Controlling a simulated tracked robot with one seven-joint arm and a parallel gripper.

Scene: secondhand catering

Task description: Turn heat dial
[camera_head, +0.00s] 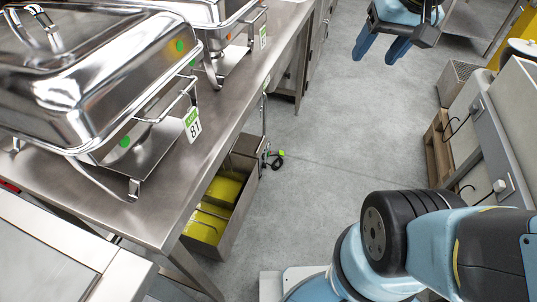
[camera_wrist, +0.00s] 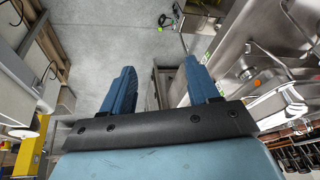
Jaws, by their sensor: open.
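My gripper (camera_head: 380,52) is at the top of the head view, over bare floor, to the right of the steel table. Its two blue fingers are apart with nothing between them. In the wrist view the gripper (camera_wrist: 160,82) is also open and empty. I cannot make out a heat dial in either view. A steel fryer-like unit (camera_head: 240,203) with yellow contents stands low beside the steel table, well apart from the gripper.
The steel table (camera_head: 213,155) bears chafing dishes (camera_head: 70,110), one with a tag (camera_head: 192,124) reading 81. A black cable (camera_head: 272,160) lies near the unit. Pale appliances and a wooden pallet (camera_head: 437,150) line the right. The floor (camera_head: 330,140) between is clear.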

